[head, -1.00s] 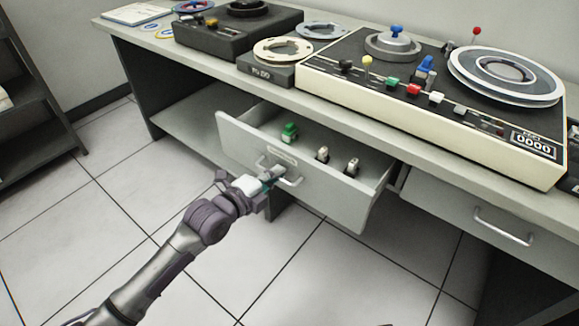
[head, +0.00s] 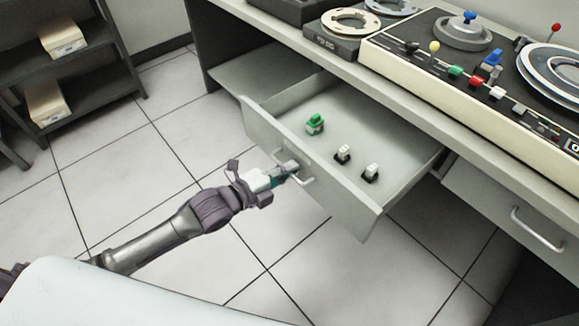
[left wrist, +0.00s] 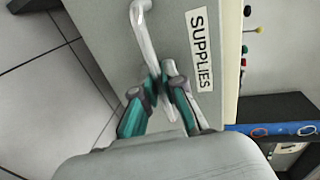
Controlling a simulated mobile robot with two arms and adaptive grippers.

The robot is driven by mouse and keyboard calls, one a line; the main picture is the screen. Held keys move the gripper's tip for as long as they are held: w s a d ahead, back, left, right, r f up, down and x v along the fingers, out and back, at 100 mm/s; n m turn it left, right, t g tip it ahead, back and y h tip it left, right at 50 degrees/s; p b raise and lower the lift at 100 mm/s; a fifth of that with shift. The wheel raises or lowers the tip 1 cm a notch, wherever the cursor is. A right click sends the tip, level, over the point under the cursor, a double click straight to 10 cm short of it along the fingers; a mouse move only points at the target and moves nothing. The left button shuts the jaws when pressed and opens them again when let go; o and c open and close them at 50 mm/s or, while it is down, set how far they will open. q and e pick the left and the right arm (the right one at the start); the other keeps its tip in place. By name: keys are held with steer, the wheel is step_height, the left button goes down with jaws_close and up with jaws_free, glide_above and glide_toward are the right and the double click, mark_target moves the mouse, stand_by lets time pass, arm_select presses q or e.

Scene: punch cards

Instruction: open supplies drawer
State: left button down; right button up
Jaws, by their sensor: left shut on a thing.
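The supplies drawer (head: 345,205) is pulled well out from under the counter in the head view. Inside lie a green switch piece (head: 315,124) and two white-topped switch pieces, one of them nearer the right side (head: 371,172). My left gripper (head: 290,170) is shut on the drawer's bar handle (head: 307,181). In the left wrist view the teal-padded fingers (left wrist: 163,92) close around the handle (left wrist: 144,35), beside the SUPPLIES label (left wrist: 199,50) on the drawer front. My right gripper is not in view.
A second, closed drawer (head: 508,205) is to the right. The counter (head: 310,52) above holds a console (head: 440,75) with knobs and reels. A dark shelf (head: 90,75) with boxes stands at the left. The tiled floor (head: 140,170) before the drawer is clear.

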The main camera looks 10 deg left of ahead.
arm_select(q)
steer(key=c, duration=1.2)
jaws_free()
steer(key=shift+c, duration=0.2)
steer(key=v, duration=1.2)
